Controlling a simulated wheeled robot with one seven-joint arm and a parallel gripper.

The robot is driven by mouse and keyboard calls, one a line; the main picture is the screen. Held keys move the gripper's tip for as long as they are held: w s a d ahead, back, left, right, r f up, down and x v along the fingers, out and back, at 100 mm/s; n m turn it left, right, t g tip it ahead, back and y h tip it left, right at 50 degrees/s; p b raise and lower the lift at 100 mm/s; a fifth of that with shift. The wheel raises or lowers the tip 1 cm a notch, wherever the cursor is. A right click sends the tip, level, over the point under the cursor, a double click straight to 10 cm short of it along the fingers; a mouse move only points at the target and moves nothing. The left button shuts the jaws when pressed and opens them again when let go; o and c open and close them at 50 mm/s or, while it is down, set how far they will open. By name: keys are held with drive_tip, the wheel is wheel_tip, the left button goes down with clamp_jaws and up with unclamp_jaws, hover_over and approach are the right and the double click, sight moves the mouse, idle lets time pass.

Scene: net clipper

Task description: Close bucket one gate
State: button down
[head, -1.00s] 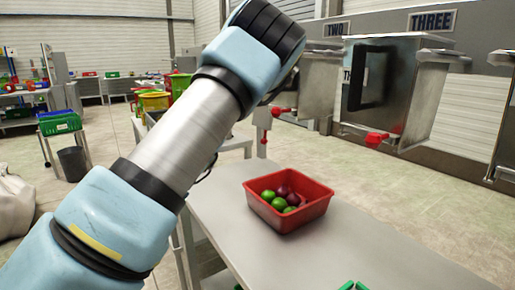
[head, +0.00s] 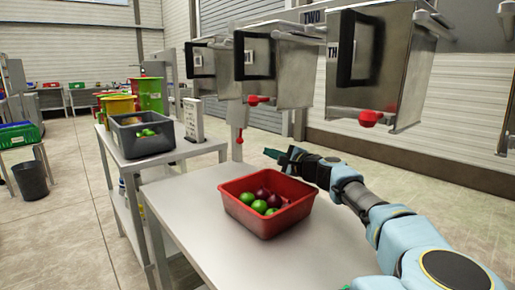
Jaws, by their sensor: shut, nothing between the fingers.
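Three metal buckets with black handles hang in a row in the head view. The far-left bucket (head: 205,68) is the smallest in view; no label on it is readable, so I cannot confirm it is bucket one. Its gate is too small to judge. The middle bucket (head: 292,75) has a red knob (head: 254,100) below it. The near bucket (head: 400,70) has letters "TH" on its side and a red knob (head: 370,118) underneath. My gripper (head: 273,154) is shut and empty, pointing left above the table's far edge, below and apart from the buckets.
A red bin (head: 262,226) with green and dark red fruit stands on the grey table (head: 185,200) beside my arm. A dark grey crate (head: 125,140) with green fruit and a scale-like device (head: 193,120) stand on the cart at left. Open floor lies at far left.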

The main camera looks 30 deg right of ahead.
drive_tip(key=w+a+r+p, duration=0.1)
drive_tip(key=w+a+p, duration=0.2)
drive_tip(key=w, duration=0.4)
drive_tip(key=shift+w+a+r, duration=0.15)
drive_tip(key=shift+w+a, duration=0.15)
drive_tip(key=shift+w, duration=0.1)
drive_tip(key=shift+a, duration=0.1)
idle(0.4)
